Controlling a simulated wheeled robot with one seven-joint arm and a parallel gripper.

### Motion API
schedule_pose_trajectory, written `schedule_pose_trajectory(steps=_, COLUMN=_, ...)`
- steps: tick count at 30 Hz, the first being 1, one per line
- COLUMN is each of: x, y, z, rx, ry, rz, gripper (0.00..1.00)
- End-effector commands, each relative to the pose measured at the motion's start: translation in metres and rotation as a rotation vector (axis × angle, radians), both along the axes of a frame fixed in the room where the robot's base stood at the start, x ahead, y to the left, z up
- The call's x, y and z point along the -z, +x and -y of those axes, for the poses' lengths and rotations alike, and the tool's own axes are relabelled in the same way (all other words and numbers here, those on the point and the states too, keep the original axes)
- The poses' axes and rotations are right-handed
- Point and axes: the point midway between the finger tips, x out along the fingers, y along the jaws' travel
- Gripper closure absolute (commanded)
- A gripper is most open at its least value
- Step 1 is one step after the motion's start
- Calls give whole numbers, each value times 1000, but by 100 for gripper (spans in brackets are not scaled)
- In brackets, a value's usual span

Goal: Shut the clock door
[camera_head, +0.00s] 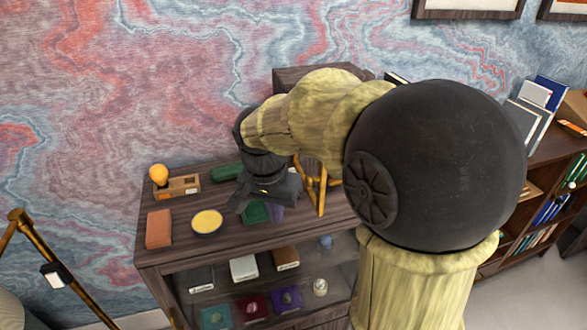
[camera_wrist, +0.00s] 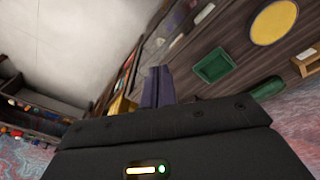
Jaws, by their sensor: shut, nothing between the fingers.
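My gripper (camera_head: 275,213) is above the top of the dark wooden cabinet, with its fingers pointing down. Its two purple-grey fingers are together and empty in the wrist view (camera_wrist: 158,88). No clock face or clock door can be made out in either view. A dark wooden box (camera_head: 300,75) stands at the back of the cabinet, mostly hidden behind my arm; I cannot tell if it is the clock. A gold stand (camera_head: 322,192) is just right of my gripper, and a gold part (camera_wrist: 122,105) shows beside the fingers in the wrist view.
A green tray (camera_head: 256,212) lies beside my gripper on the cabinet top (camera_head: 180,250). A yellow round dish (camera_head: 207,222), an orange-brown block (camera_head: 159,228) and a small wooden holder (camera_head: 178,187) are to the left. A bookshelf (camera_head: 550,150) stands at the right.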

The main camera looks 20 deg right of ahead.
Motion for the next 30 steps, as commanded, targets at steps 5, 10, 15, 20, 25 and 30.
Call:
schedule_pose_trajectory(steps=5, x=-61, y=17, z=-15, rx=295, ry=-59, rz=12, gripper=100)
schedule_pose_trajectory(steps=10, x=-121, y=21, z=-26, rx=612, ry=-126, rz=55, gripper=100)
schedule_pose_trajectory(steps=15, x=-168, y=16, z=-33, rx=876, ry=-178, rz=110, gripper=100)
schedule_pose_trajectory(steps=20, x=-183, y=12, z=-36, rx=976, ry=-197, rz=132, gripper=100)
schedule_pose_trajectory(steps=25, x=-183, y=11, z=-35, rx=981, ry=-198, rz=132, gripper=100)
schedule_pose_trajectory(steps=30, x=-182, y=11, z=-35, rx=980, ry=-198, rz=132, gripper=100)
